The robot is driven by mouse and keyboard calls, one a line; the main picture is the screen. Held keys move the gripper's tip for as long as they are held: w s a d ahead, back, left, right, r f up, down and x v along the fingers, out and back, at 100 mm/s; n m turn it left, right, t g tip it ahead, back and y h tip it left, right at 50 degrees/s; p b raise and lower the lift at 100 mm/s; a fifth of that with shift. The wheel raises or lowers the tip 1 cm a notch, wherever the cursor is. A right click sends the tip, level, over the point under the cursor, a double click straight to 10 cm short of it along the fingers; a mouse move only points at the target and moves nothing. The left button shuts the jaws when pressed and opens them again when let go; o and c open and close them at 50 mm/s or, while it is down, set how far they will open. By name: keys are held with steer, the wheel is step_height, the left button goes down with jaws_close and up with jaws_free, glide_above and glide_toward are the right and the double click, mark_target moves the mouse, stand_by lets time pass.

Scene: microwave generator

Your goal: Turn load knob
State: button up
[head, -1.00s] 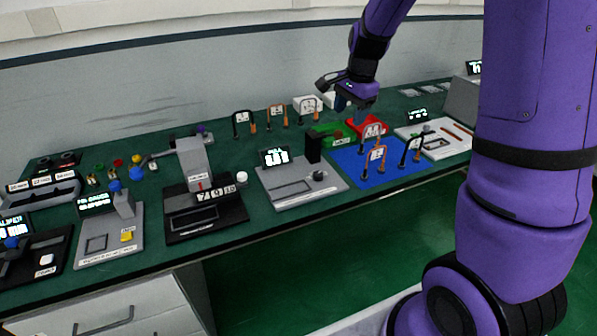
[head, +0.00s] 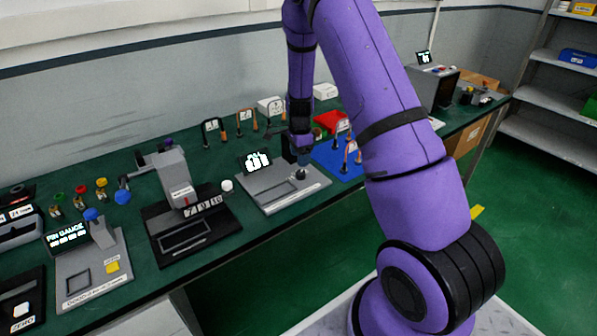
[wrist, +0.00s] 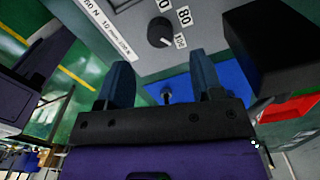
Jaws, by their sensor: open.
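The load knob (head: 299,174) is a small dark round knob on a grey tester (head: 268,199) with a lit display (head: 257,161). In the wrist view the knob (wrist: 160,31) sits top centre, with a pale pointer line and printed number labels, 80 among them, beside it. My gripper (head: 303,158) is just above and behind the knob in the head view. In the wrist view my gripper (wrist: 163,72) is open, its two blue fingers apart with nothing between them. The knob appears ahead of the fingertips, apart from them.
A black block (wrist: 272,45) stands close beside the right finger in the wrist view. A blue mat (head: 330,163) with looped handled pieces lies right of the tester. A black device with number tiles (head: 190,232) stands to the left. Green table shows between the devices.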

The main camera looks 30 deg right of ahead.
mark_target(300, 172)
step_height(300, 172, down, 7)
steer(key=shift+r, duration=0.15)
steer(key=shift+c, duration=0.3)
steer(key=c, duration=0.9)
steer(key=shift+o, duration=0.2)
